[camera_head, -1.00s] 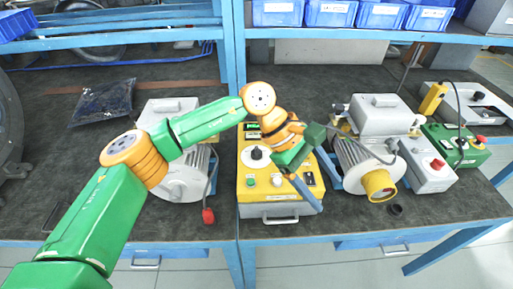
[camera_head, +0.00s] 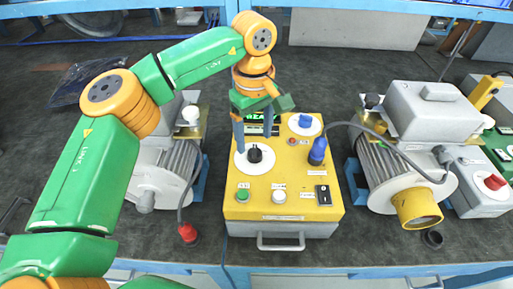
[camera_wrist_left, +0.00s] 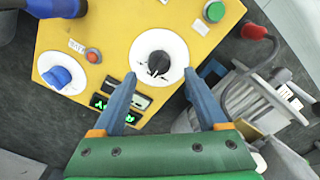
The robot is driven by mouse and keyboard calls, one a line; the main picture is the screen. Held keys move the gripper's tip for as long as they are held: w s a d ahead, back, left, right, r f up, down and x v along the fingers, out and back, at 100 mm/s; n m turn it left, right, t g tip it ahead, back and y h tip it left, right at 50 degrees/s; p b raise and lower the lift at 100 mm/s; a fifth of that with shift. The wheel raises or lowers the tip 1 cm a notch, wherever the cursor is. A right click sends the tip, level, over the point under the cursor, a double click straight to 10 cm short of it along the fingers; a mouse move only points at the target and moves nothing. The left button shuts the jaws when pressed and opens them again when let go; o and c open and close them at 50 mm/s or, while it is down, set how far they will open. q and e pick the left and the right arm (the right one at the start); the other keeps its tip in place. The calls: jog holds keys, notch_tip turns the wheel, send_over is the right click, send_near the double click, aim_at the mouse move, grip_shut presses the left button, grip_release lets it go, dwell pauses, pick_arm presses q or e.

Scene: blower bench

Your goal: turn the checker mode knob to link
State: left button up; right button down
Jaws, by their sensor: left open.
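The checker is a yellow box (camera_head: 240,205) on the bench. A black knob (camera_head: 254,154) sits on a white round dial at its left; it also shows in the left wrist view (camera_wrist_left: 158,63). A blue knob (camera_head: 305,121) sits on another white dial at the back right, also in the left wrist view (camera_wrist_left: 57,77). I cannot read which knob is marked as mode. My left gripper (camera_head: 254,130) is open and points down just behind the black knob. In the left wrist view its fingertips (camera_wrist_left: 160,79) straddle the near edge of the dial, with nothing between them. My right gripper is not in view.
The box carries a green button (camera_head: 243,195), a white button (camera_head: 279,197), a red button (camera_head: 292,141) and a black switch (camera_head: 323,195). A blue plug (camera_head: 317,151) with a cable stands at its right edge. Blower motors (camera_head: 395,180) flank the box.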

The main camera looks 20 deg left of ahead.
aim_at(255, 149)
pick_arm(q)
notch_tip(255, 149, down, 4)
jog(key=shift+w+f, duration=0.15)
jog(key=shift+f, duration=0.15)
grip_shut()
jog(key=shift+n, duration=0.4)
jog(key=n, duration=0.4)
jog(key=shift+n, duration=0.3)
jog(key=shift+n+b, duration=0.35)
jog(key=shift+n, duration=1.85)
